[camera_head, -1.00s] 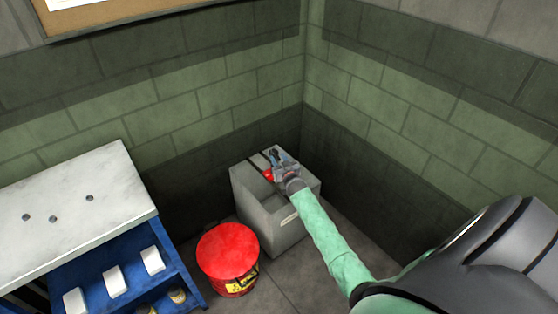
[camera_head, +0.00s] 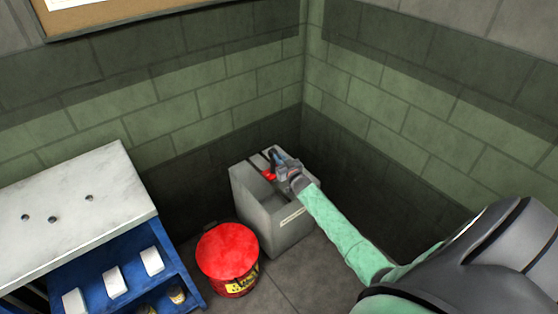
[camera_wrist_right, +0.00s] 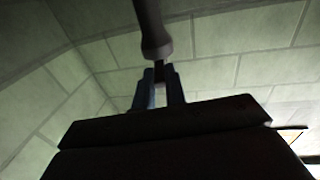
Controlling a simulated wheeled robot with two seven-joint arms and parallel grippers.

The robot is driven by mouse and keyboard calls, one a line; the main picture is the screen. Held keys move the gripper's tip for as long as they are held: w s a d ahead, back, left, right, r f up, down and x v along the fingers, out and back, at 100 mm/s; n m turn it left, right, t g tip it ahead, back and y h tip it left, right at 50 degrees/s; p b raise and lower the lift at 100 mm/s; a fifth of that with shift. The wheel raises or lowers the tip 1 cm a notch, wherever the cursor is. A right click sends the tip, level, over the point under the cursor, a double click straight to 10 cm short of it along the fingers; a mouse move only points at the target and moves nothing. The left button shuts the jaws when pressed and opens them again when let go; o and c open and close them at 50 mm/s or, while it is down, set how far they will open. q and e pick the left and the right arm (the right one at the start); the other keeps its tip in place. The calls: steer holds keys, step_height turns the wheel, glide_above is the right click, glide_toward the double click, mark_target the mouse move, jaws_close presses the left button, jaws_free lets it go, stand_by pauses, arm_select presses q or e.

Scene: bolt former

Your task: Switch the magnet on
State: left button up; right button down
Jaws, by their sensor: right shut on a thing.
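A grey box-shaped unit (camera_head: 283,232) stands in the corner, with an open recess in its top. A small red part (camera_head: 268,175) shows in it just left of my right gripper (camera_head: 280,160); I cannot tell whether this is the magnet. My right gripper is over the top of the unit. In the right wrist view its two blue fingers (camera_wrist_right: 160,84) are closed around the narrow end of a grey rod-like handle (camera_wrist_right: 154,35). The magnet's switch position cannot be made out. My left gripper is not in view.
A red lidded can (camera_head: 227,250) stands on the floor at the front left of the unit. A blue bench with a pale top (camera_head: 75,190) is on the left. Green block walls close in behind and to the right. Some floor (camera_head: 300,275) is clear in front.

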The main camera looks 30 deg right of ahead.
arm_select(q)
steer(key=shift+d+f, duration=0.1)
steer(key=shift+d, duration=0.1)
arm_select(e)
steer(key=shift+d+y, duration=0.1)
steer(key=shift+y, duration=0.2)
steer(key=shift+d+n+y, duration=0.2)
steer(key=shift+n+y, duration=0.3)
arm_select(q)
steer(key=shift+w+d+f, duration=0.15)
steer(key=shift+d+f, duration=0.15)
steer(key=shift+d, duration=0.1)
steer(key=shift+b, duration=0.3)
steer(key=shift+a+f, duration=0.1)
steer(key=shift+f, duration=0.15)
arm_select(e)
steer(key=shift+s+d+n+y, duration=0.1)
steer(key=shift+d+n+y, duration=0.2)
steer(key=shift+y, duration=0.1)
steer(key=shift+a, duration=0.1)
